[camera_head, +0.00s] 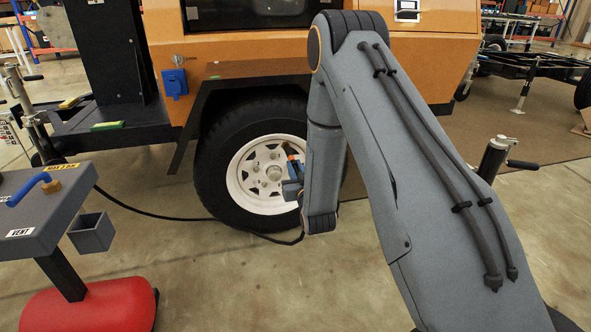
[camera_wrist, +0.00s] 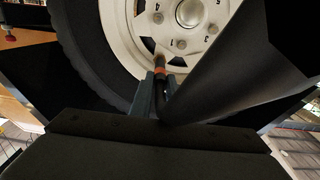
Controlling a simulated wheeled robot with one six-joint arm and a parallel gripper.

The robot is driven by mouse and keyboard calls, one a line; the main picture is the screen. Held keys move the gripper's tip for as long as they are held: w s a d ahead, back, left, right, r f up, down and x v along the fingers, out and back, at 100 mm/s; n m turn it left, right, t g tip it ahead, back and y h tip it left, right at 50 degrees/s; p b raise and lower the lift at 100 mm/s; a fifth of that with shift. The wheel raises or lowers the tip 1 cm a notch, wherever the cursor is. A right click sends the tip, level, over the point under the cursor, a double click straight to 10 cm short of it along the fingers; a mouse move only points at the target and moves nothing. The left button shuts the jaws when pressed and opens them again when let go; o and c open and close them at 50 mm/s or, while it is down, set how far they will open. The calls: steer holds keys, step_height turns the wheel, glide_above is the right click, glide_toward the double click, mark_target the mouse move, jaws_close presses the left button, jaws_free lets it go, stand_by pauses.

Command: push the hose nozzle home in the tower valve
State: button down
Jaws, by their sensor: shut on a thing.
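My gripper (camera_wrist: 160,95) is shut on the hose nozzle (camera_wrist: 160,72), a dark slim piece with an orange band, in the wrist view. The nozzle points up at the white wheel rim (camera_wrist: 120,32), and its far end lies over the rim near a dark slot. I cannot make out the valve apart from the nozzle end, nor whether the two are fully seated. In the head view my gripper (camera_head: 292,188) is in front of the white rim (camera_head: 250,160), partly hidden by my arm. A black hose (camera_head: 190,218) runs along the floor toward it.
The orange light tower (camera_head: 430,55) stands behind its black tyre (camera_head: 215,160). At left is a grey-topped stand (camera_head: 40,245) with a red base (camera_head: 90,305), a VENT label and a small grey box (camera_head: 92,232). A jack (camera_head: 492,160) stands at right. Floor is open between.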

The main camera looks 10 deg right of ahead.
steer(key=shift+w, duration=0.1)
steer(key=c, duration=1.6)
jaws_free()
